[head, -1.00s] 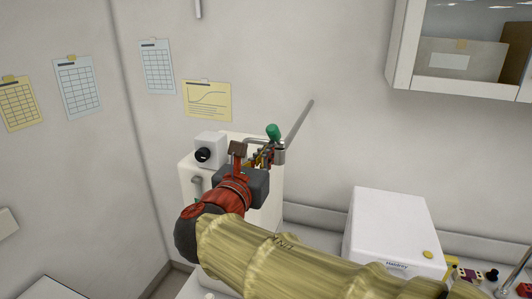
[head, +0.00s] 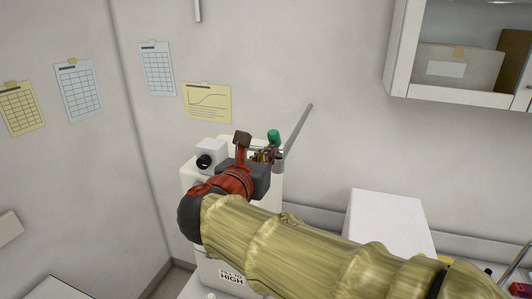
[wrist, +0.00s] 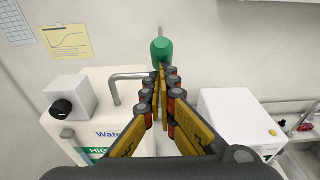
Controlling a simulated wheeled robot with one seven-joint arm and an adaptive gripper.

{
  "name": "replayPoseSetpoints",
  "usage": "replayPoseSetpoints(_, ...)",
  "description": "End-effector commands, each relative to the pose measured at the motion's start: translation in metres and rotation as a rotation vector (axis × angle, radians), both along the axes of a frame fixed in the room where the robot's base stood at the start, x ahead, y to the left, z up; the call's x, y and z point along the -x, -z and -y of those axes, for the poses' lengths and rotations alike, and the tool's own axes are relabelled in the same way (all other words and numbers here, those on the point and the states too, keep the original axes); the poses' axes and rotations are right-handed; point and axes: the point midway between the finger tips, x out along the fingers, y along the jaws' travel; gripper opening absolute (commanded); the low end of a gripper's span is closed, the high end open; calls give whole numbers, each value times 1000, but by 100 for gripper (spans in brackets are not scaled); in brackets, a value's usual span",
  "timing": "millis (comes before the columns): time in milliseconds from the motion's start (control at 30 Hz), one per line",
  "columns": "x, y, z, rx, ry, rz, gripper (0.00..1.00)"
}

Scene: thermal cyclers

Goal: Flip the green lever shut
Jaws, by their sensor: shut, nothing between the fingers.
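The green lever end (head: 274,136) stands up above the metal fittings of a white water unit (head: 200,178) against the wall. In the wrist view the green lever end (wrist: 162,48) is just beyond my fingertips, at top centre. My gripper (head: 264,155) reaches over the unit from the front, with its fingers just below and left of the green end in the head view. In the wrist view my gripper (wrist: 162,72) has its fingertips together and nothing is held. Whether the tips touch the lever is hard to tell; its lower part is hidden behind them.
A bent metal pipe (wrist: 128,76) is left of the fingers. A white box with a black knob (wrist: 70,98) sits on the unit. A grey rod (head: 298,128) slants up right of the lever. A white device (head: 385,222) stands to the right.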

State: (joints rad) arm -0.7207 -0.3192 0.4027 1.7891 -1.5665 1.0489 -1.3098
Motion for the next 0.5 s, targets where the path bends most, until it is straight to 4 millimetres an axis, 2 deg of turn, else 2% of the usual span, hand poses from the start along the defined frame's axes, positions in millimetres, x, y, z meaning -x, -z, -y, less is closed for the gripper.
replayPoseSetpoints(200, -10, -18, 4, -2, 0, 2, 0)
replayPoseSetpoints(500, -23, -31, 8, 0, 0, 0, 0)
